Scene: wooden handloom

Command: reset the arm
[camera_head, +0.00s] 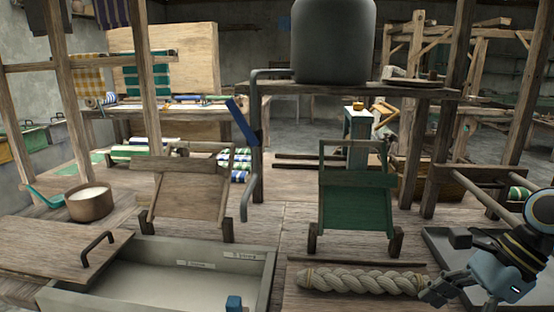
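My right arm comes in from the right edge, and its gripper (437,291) is low at the right, beside the right end of the thick twisted rope (360,282). The gripper's fingers are dark and small; I cannot tell whether they are open or shut, or whether they touch the rope. My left gripper is not in view.
A shallow grey tray (60,297) with a wooden lid (55,247) is at the lower left, a small blue block (234,302) at its front. A wooden bowl (89,205) and a green-panelled stand (353,205) are behind. A grey tray (436,240) lies under my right arm.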

